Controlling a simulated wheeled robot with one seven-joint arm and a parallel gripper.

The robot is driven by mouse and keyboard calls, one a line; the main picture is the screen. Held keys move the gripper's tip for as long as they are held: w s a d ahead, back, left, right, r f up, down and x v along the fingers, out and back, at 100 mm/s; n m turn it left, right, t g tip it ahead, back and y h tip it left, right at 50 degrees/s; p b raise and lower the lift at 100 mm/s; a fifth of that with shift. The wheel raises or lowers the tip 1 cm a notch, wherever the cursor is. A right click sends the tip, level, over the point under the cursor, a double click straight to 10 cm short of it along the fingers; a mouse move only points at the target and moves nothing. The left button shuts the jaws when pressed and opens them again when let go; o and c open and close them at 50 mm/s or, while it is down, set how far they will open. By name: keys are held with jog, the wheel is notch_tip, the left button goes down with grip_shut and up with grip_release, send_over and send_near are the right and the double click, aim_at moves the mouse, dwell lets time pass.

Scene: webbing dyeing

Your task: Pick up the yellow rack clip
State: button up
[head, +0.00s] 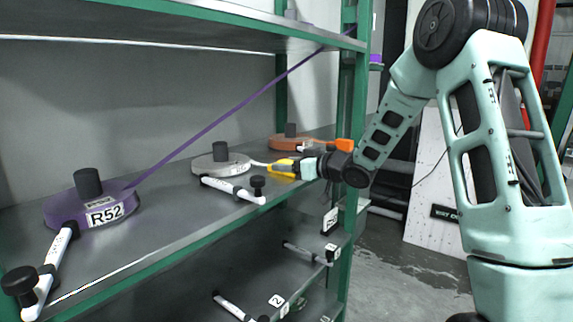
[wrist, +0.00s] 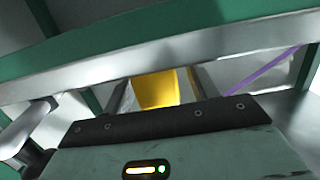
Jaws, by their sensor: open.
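The yellow rack clip (head: 282,167) is at the middle shelf, right of the grey webbing reel, in the head view. My gripper (head: 298,167) is at the clip from the right, its jaws open. In the wrist view the yellow clip (wrist: 156,88) shows between my two fingers (wrist: 160,92), with one finger on each side. I cannot tell whether either finger touches it. The clip's far end is hidden in the wrist view.
The green rack's shelf (head: 150,220) holds a purple reel (head: 75,212) marked R52, a grey reel (head: 208,165) and an orange-brown reel (head: 287,143). White rods with black knobs (head: 230,188) stick out at the front edge. A purple strap (head: 235,108) runs diagonally above.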

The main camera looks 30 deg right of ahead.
jog(key=c, duration=1.1)
